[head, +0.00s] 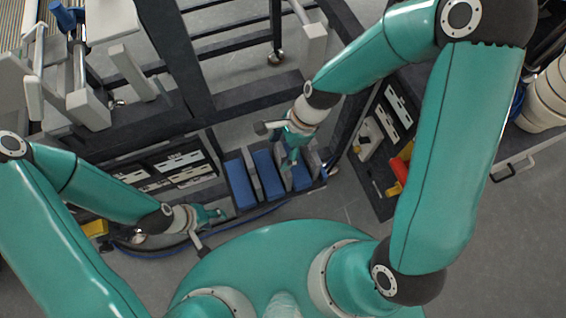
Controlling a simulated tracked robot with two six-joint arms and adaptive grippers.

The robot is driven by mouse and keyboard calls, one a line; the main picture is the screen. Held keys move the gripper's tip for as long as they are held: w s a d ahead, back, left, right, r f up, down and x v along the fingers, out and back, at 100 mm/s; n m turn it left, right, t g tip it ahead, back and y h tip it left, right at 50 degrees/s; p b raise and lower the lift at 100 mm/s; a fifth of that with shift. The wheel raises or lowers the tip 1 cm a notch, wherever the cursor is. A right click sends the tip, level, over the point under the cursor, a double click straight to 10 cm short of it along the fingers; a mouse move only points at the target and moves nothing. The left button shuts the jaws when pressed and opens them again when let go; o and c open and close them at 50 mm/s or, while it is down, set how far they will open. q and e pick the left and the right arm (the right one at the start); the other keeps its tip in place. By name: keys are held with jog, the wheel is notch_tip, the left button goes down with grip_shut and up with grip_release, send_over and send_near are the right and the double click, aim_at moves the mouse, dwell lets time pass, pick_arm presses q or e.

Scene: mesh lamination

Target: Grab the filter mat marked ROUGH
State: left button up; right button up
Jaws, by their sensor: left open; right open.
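Several blue mats stand side by side in a dark rack at the centre of the head view: a left one (240,183), a middle one (267,175) and a right one (302,178). No ROUGH marking is legible on any of them, so I cannot tell which one bears it. My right gripper (290,157) is open and hangs over the right end of the rack, covering part of the right mat. I cannot tell if it touches the mat. My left gripper (216,214) is open, low and left of the rack, apart from the mats.
A dark panel with light slotted plates (185,168) lies left of the rack. Another dark tray (385,140) with a red and yellow item (399,170) is at right. A dark frame stands behind. A blue hose (262,211) runs along the rack's front. White containers (545,100) stand far right.

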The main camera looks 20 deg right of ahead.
grip_shut()
dwell(0.4)
